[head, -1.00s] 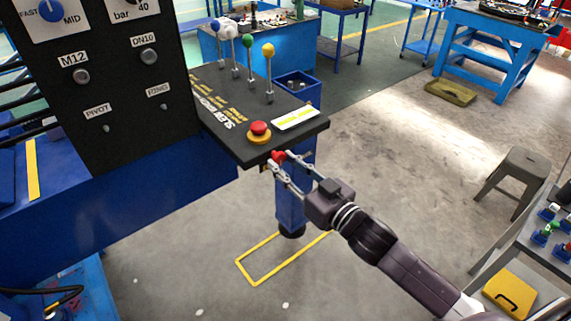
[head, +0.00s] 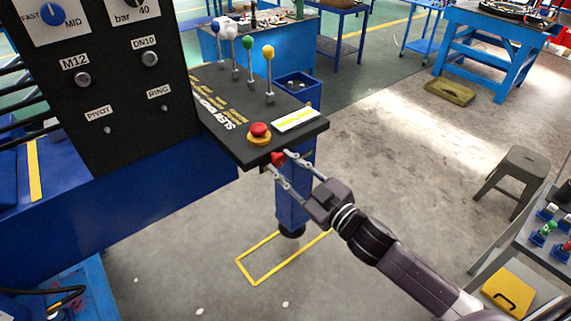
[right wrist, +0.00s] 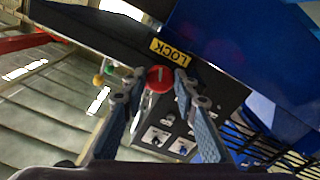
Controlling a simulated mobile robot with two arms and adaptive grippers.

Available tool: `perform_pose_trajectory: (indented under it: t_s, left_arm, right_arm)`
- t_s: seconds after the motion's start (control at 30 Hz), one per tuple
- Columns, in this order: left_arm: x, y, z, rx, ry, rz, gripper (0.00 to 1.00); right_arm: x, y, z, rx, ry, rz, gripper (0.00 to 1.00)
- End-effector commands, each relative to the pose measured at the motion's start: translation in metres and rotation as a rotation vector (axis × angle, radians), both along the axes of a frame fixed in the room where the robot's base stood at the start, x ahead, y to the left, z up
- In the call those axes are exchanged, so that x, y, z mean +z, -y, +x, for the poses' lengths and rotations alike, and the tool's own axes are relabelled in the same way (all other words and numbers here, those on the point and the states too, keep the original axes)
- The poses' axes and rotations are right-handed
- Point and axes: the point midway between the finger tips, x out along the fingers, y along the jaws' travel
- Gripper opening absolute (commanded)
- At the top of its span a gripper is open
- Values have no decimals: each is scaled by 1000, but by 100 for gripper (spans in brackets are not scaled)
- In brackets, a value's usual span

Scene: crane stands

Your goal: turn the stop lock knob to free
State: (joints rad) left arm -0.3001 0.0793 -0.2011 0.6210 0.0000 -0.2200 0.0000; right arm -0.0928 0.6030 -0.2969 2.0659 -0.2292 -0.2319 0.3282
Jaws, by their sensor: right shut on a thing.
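The stop lock knob (head: 277,158) is small and red and sits at the front edge of the black lever console, below the red mushroom button. In the right wrist view the knob (right wrist: 159,79) shows its round red face with a pale line across it, close to a yellow LOCK label (right wrist: 170,52). My right gripper (head: 279,162) reaches in from the lower right with its fingers on either side of the knob, shut on it. The fingertips (right wrist: 157,84) also show around the knob in the right wrist view. My left gripper is not in view.
The black console (head: 225,140) carries a red mushroom button (head: 259,131) on a yellow base and several ball-topped levers. A dark panel with knobs (head: 110,100) stands at the left. A grey stool (head: 515,170) stands at the right. The floor below the gripper is open.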

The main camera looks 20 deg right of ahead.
Motion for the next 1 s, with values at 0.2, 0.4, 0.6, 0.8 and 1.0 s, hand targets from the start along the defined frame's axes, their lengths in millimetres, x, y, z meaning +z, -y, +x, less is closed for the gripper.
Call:
perform_pose_trajectory:
  t_s: [0.2,0.4,0.6,0.8,1.0]
  left_arm:
    - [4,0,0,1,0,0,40]
    - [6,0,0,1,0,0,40]
    - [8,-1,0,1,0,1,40]
    - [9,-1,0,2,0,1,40]
    - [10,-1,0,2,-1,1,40]
  right_arm:
    - [1,0,0,0,71,-196,3]
    - [1,1,0,0,137,-376,3]
    - [1,1,0,1,201,-554,3]
    - [1,1,0,1,264,-729,3]
    - [1,1,0,1,319,-879,3]
